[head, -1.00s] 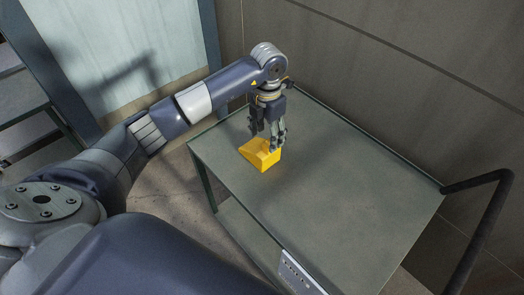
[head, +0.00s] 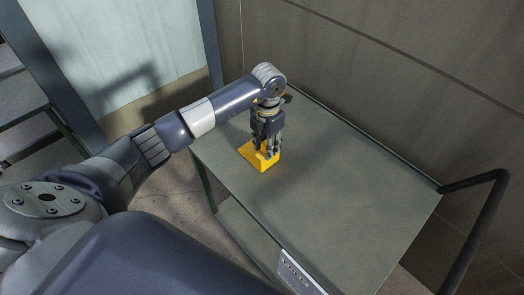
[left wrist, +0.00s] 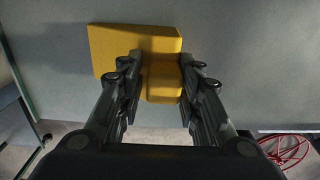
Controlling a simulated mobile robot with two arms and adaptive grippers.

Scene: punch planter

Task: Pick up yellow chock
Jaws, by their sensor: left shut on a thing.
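The yellow chock (head: 261,160) is a wedge-shaped block on the grey top of a cart (head: 340,190), near its left edge. My left gripper (head: 268,153) points down over the chock, with its fingers closed against it. In the left wrist view the two fingers (left wrist: 160,90) stand on either side of a narrower part of the chock (left wrist: 135,48). The chock appears to rest on the cart top; a small lift cannot be ruled out. The fingers hide part of it in the head view. My right gripper is not in view.
The rest of the cart top is clear. A dark handle (head: 480,215) rises at the cart's right end. A grey wall (head: 400,70) stands behind the cart. A red wheel-like object (left wrist: 286,150) shows at lower right in the left wrist view.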

